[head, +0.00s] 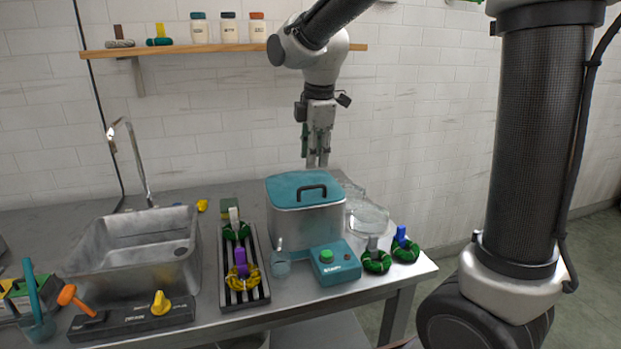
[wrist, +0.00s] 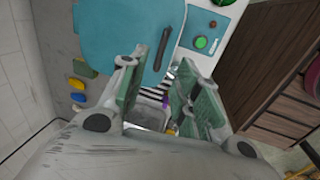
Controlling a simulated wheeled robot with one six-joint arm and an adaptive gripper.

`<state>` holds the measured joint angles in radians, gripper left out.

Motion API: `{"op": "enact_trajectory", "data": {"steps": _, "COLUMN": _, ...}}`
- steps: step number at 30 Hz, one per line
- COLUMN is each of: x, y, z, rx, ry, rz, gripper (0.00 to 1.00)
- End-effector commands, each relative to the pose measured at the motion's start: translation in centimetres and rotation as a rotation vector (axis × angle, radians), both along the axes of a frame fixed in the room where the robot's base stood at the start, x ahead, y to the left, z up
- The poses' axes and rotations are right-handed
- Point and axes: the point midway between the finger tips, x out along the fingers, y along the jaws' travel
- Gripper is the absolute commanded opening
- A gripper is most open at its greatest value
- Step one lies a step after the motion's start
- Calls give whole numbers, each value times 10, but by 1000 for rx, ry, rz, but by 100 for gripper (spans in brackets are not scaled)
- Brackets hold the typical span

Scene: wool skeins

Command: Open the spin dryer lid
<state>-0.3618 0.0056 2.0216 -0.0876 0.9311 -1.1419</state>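The spin dryer (head: 305,222) is a steel box on the bench, right of the sink. Its teal lid (head: 287,187) lies flat and closed on top, with a dark bar handle (head: 312,189). The teal lid (wrist: 110,35) fills the upper left of the wrist view, its handle (wrist: 163,48) beyond the fingers. My gripper (head: 317,163) points down above the back of the lid, apart from the handle. In the wrist view my gripper (wrist: 160,75) has its green-padded fingers spread, with nothing between them.
A teal control box with a green button (head: 326,255) stands at the dryer's front. Green skeins (head: 376,261) lie to the right, and a clear glass-like vessel (head: 368,217) stands beside the dryer. A slatted rack (head: 262,294) stands left. A shelf (head: 190,49) runs behind my arm.

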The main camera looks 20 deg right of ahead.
Motion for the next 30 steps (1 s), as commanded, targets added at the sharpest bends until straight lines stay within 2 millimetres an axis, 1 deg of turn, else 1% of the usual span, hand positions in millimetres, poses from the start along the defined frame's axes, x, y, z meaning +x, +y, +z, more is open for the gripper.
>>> {"op": "enact_trajectory", "data": {"steps": 2, "x": 0, "y": 0, "z": -5, "rx": -4, "ry": 3, "rz": 16, "gripper": 32}}
{"op": "enact_trajectory", "data": {"steps": 5, "x": 3, "y": 0, "z": -17, "rx": -6, "ry": 4, "rz": 20, "gripper": 32}}
{"op": "enact_trajectory", "data": {"steps": 12, "x": 10, "y": -1, "z": -57, "rx": -5, "ry": 5, "rz": 17, "gripper": 32}}
{"op": "enact_trajectory", "data": {"steps": 15, "x": 13, "y": -1, "z": -68, "rx": -4, "ry": 4, "rz": 17, "gripper": 32}}
{"op": "enact_trajectory", "data": {"steps": 20, "x": 14, "y": -1, "z": -76, "rx": -3, "ry": 2, "rz": 17, "gripper": 32}}
{"op": "enact_trajectory", "data": {"steps": 26, "x": 15, "y": 0, "z": -77, "rx": -3, "ry": 1, "rz": 17, "gripper": 32}}
{"op": "enact_trajectory", "data": {"steps": 27, "x": 15, "y": 0, "z": -77, "rx": -3, "ry": 1, "rz": 17, "gripper": 28}}
{"op": "enact_trajectory", "data": {"steps": 29, "x": 15, "y": 0, "z": -77, "rx": -3, "ry": 1, "rz": 17, "gripper": 17}}
{"op": "enact_trajectory", "data": {"steps": 30, "x": 15, "y": 0, "z": -77, "rx": -3, "ry": 1, "rz": 17, "gripper": 10}}
